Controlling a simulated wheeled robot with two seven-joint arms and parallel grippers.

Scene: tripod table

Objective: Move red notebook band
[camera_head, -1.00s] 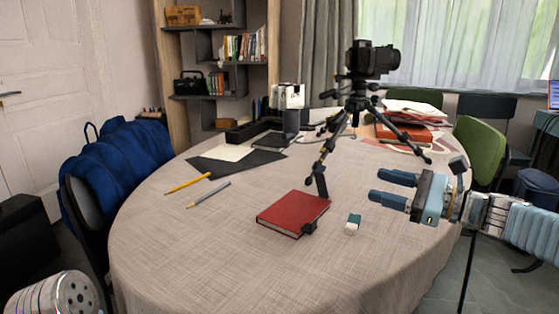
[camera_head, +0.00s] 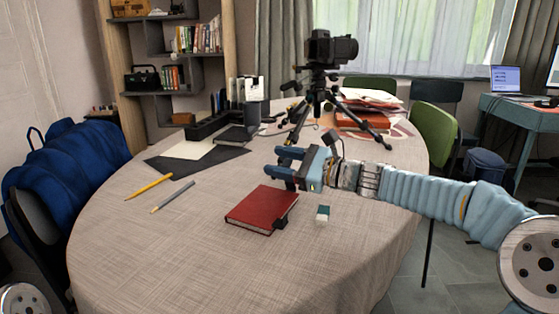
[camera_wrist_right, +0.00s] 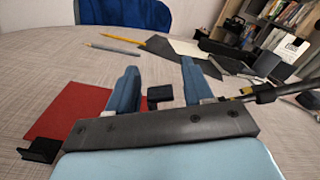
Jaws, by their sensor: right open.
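The red notebook (camera_head: 258,208) lies flat on the round table (camera_head: 120,240), near its middle. A small black piece (camera_head: 281,224) sits at its near right edge; I cannot tell whether it is part of the band. My right gripper (camera_head: 281,163) is open and empty, just beyond the notebook's far right corner and above the table. In the right wrist view the notebook (camera_wrist_right: 68,112) shows at the left, partly hidden by the gripper body. There, one black piece (camera_wrist_right: 40,149) is at its near edge and another black block (camera_wrist_right: 160,94) appears between the open fingers. My left gripper is out of view.
A small green and white block (camera_head: 323,214) lies right of the notebook. A yellow pencil (camera_head: 149,186) and a grey one (camera_head: 173,197) lie left. A tripod with a camera (camera_head: 330,47) stands behind my gripper. The table's front left is clear.

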